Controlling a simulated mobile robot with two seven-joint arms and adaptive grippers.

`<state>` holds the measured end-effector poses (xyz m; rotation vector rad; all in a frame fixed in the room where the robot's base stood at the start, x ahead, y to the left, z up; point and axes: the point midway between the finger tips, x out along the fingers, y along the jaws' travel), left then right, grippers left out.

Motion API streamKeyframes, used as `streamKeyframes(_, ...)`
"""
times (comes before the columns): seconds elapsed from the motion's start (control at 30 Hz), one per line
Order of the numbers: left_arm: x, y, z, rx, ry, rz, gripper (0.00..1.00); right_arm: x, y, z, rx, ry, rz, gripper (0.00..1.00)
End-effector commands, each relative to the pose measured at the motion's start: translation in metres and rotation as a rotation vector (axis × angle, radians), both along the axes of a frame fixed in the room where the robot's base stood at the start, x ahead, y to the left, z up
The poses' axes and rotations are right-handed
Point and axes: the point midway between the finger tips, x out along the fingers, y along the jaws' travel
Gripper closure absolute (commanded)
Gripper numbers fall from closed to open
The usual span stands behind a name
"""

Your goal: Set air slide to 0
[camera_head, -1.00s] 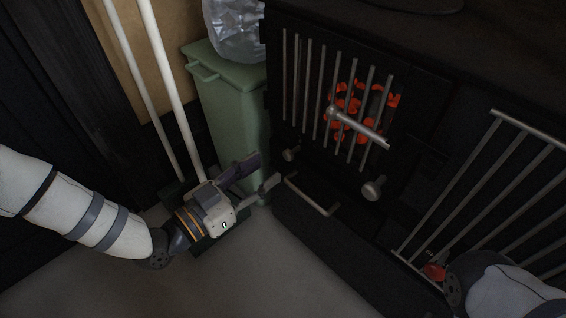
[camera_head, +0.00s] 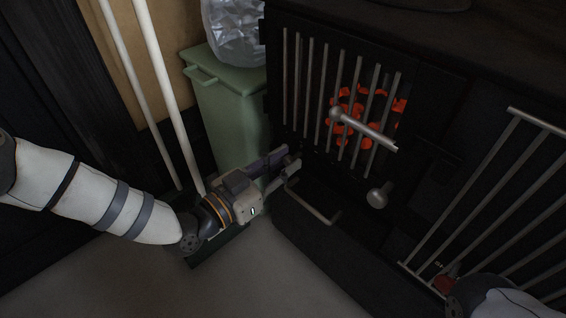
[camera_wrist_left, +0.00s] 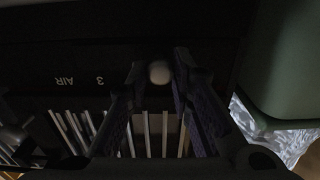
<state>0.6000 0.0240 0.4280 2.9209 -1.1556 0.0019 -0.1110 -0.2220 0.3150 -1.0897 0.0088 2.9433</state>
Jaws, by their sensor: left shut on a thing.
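The air slide's small round pale knob (camera_wrist_left: 159,72) shows between my left fingers in the left wrist view. The upside-down label "AIR" (camera_wrist_left: 65,80) and a figure 3 (camera_wrist_left: 100,79) are left of it there, on the dark stove front. My left gripper (camera_head: 290,162) is at the lower left of the stove front in the head view and hides this knob there. In the left wrist view my left gripper (camera_wrist_left: 160,70) has one finger on each side of the knob, shut on it.
The black stove (camera_head: 330,255) has a barred door with glowing coals and a handle (camera_head: 365,130). Another knob (camera_head: 379,195) and a low bar handle (camera_head: 312,205) are nearby. A green bin (camera_head: 225,115) with a clear bag stands close behind my left gripper. White poles lean left.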

Motion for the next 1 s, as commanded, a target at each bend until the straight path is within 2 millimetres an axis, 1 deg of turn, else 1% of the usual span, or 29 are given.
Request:
streamKeyframes(0.2, 0.025, 0.026, -0.003, 0.003, -0.003, 0.006, 1.00, -0.002, 0.000, -0.009, 0.002, 0.015, 0.001, 0.60)
streamKeyframes(0.3, 0.031, 0.034, -0.003, 0.002, 0.001, 0.004, 1.00, -0.003, 0.000, -0.011, 0.002, 0.018, 0.002, 0.60)
streamKeyframes(0.6, 0.035, 0.038, -0.001, 0.004, 0.001, 0.008, 1.00, -0.003, 0.000, -0.010, 0.002, 0.019, 0.002, 0.60)
streamKeyframes(0.63, 0.035, 0.039, -0.001, 0.004, 0.001, 0.009, 0.77, -0.003, 0.000, -0.010, 0.002, 0.019, 0.002, 0.60)
streamKeyframes(0.67, 0.035, 0.039, -0.001, 0.004, 0.001, 0.010, 0.70, -0.003, 0.000, -0.010, 0.002, 0.019, 0.002, 0.60)
streamKeyframes(0.7, 0.035, 0.039, -0.001, 0.004, 0.001, 0.010, 0.61, -0.003, 0.000, -0.010, 0.002, 0.019, 0.002, 0.60)
streamKeyframes(0.73, 0.035, 0.039, -0.001, 0.004, 0.001, 0.010, 0.60, -0.003, 0.000, -0.010, 0.002, 0.019, 0.002, 0.60)
streamKeyframes(1.0, 0.033, 0.037, -0.001, 0.001, 0.001, 0.004, 0.60, -0.003, 0.000, -0.010, 0.002, 0.018, 0.002, 0.60)
